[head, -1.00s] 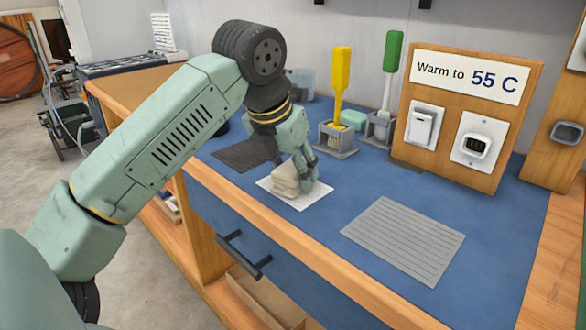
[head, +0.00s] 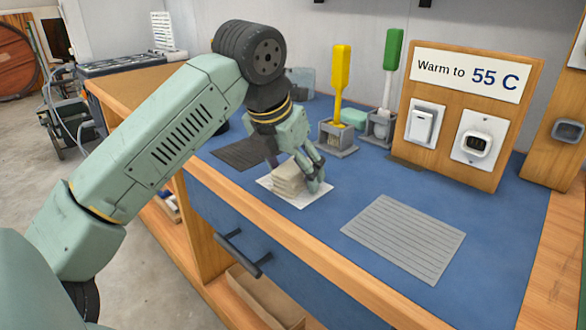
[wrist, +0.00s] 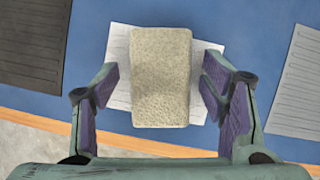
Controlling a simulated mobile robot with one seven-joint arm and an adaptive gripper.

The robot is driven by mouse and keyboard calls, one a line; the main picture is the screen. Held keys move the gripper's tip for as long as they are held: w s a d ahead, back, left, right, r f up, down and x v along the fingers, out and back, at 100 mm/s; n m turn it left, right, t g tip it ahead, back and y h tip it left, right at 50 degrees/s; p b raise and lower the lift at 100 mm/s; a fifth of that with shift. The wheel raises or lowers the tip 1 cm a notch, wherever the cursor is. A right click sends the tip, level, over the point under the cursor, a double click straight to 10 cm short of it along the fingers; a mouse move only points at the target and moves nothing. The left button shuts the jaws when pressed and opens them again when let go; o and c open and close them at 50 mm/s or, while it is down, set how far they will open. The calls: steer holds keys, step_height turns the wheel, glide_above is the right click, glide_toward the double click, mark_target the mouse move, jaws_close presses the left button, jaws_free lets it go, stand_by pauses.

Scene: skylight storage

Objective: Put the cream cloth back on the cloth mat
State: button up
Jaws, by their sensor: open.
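The cream cloth (head: 288,181), a folded block, lies on a white lined mat (head: 312,198) on the blue bench top. In the wrist view the cloth (wrist: 161,78) sits between my two fingers with a gap on each side, and the white mat (wrist: 119,72) shows beneath it on both sides. My gripper (wrist: 160,100) is open around the cloth and apart from it. In the head view my gripper (head: 298,172) is low over the mat, and its fingers hide part of the cloth.
A grey ribbed mat (head: 405,240) lies to the right and a dark mat (head: 238,154) to the left. A yellow-handled tool (head: 341,85) and a green-handled tool (head: 391,70) stand in holders behind. A "Warm to 55 C" board (head: 468,110) stands at the back right.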

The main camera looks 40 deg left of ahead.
steer(key=shift+r, duration=0.1)
stand_by(0.4)
steer(key=shift+p+v, duration=2.15)
steer(key=shift+v, duration=1.8)
steer(key=v, duration=1.2)
